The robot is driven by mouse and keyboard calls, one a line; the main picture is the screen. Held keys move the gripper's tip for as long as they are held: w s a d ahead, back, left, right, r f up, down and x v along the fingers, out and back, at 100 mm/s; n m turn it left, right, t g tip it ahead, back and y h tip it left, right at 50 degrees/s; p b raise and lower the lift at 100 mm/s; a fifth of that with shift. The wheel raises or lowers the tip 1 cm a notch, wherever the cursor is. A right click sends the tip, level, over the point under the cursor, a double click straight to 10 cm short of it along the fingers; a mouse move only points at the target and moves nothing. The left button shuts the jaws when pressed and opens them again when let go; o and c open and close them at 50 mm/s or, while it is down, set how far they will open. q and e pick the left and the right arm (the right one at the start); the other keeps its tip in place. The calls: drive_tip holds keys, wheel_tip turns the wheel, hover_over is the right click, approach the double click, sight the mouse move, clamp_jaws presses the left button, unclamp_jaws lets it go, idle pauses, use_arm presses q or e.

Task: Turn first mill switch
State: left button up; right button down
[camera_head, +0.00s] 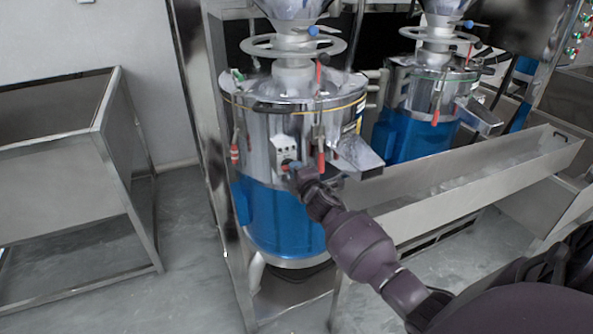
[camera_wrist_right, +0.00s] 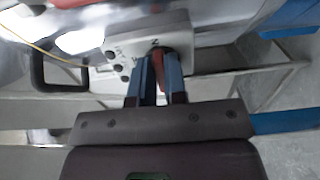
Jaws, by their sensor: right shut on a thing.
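The first mill (camera_head: 285,215) is a steel drum with a blue lower body, left of a second like mill. Its switch box (camera_head: 284,146) is a small pale box on the front, and it fills the upper middle of the right wrist view (camera_wrist_right: 118,42). A red switch knob (camera_wrist_right: 158,62) shows on the box between my fingers. My right gripper (camera_wrist_right: 160,72) is shut on this knob; in the head view (camera_head: 297,170) it reaches the box and partly hides the knob. My left gripper is not in view.
The second mill (camera_head: 408,125) stands to the right. A long steel trough (camera_head: 470,190) runs right of the first mill. A steel bin on legs (camera_head: 60,170) stands at the left. Red-handled clamps (camera_head: 320,150) hang close above the gripper. Grey floor between the bin and the mill is clear.

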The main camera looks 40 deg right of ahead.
idle(0.3)
drive_tip(key=c, duration=1.2)
unclamp_jaws()
drive_tip(key=shift+o, duration=0.2)
drive_tip(key=p+v, duration=0.1)
drive_tip(key=v, duration=0.9)
drive_tip(key=shift+s+p, duration=0.3)
drive_tip(key=shift+s, duration=0.1)
drive_tip(key=shift+a, duration=0.1)
